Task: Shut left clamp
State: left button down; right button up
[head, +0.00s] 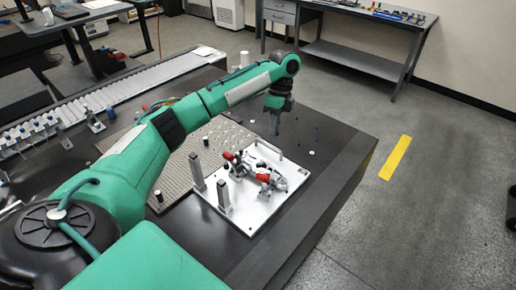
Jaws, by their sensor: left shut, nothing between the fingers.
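Two toggle clamps with red handle grips are mounted on a white fixture plate (254,212) on the dark table. The left clamp (236,164) is nearer the plate's back left, and the other clamp (270,182) is to its right. Both are small here, and I cannot tell how far each handle is swung. My left gripper (275,128) points down above the back edge of the plate, beyond the clamps and apart from them. It is shut and empty. My right gripper is out of view.
A perforated board (176,184) lies to the left under my arm. A rail (130,92) with small parts runs behind.

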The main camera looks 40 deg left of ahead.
aim_at(265, 181)
pick_arm(q)
jog(key=s+f+p, duration=0.1)
jog(key=f, duration=0.2)
jog(key=s+d+f+p, duration=0.1)
jog(key=s+f, duration=0.1)
jog(key=f, duration=0.1)
jog(key=s+f, duration=0.2)
jog(key=f, duration=0.2)
jog(key=shift+s+d+p, duration=0.25)
jog(key=shift+d+p, duration=0.1)
jog(key=shift+p, duration=0.05)
jog(key=shift+s+d+f, duration=0.1)
jog(key=shift+s+f, duration=0.05)
jog(key=shift+s, duration=0.25)
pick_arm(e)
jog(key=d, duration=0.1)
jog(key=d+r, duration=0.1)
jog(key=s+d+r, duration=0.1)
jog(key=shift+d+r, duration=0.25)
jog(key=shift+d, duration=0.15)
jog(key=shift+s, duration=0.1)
